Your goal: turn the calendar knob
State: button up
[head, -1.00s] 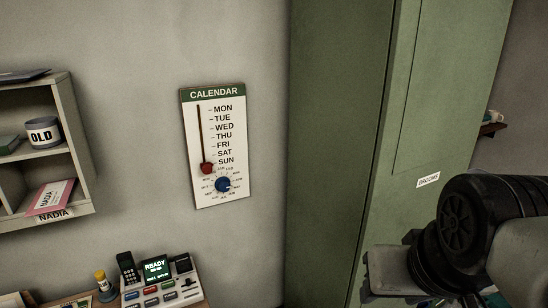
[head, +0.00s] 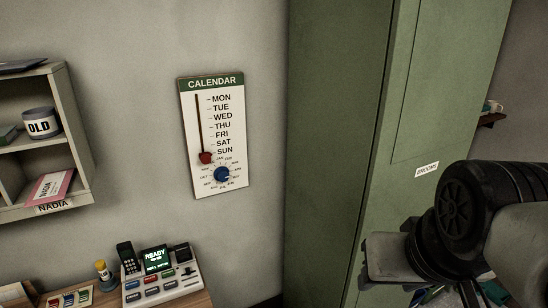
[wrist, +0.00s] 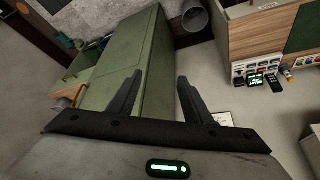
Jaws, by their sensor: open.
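The calendar (head: 231,130) is a white board with a green header, hung on the grey wall in the head view. It lists MON to SUN beside a slot, with a red slider (head: 206,158) at the bottom near SUN. The blue calendar knob (head: 222,174) sits below, ringed by small month labels. My arm shows at the right of the head view, well away from the calendar, with the fingers not visible there. In the wrist view my gripper (wrist: 158,98) is open and empty, its two fingers apart. The wrist view does not clearly show the calendar's face.
A tall green cabinet (head: 345,120) labelled BROOMS stands right of the calendar. A shelf unit (head: 75,130) with an OLD mug (head: 40,123) and a NADIA label is at left. A button console (head: 162,290) sits on a desk below. The wall around the calendar is clear.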

aim_at(221, 174)
jog(key=u, duration=2.75)
jog(key=i+j+z, duration=0.1)
jog(key=j+z, duration=0.1)
jog(key=j, duration=0.25)
jog(key=k, duration=0.35)
jog(key=i+j+z, duration=0.3)
jog(key=i+j, duration=0.35)
jog(key=i, duration=0.1)
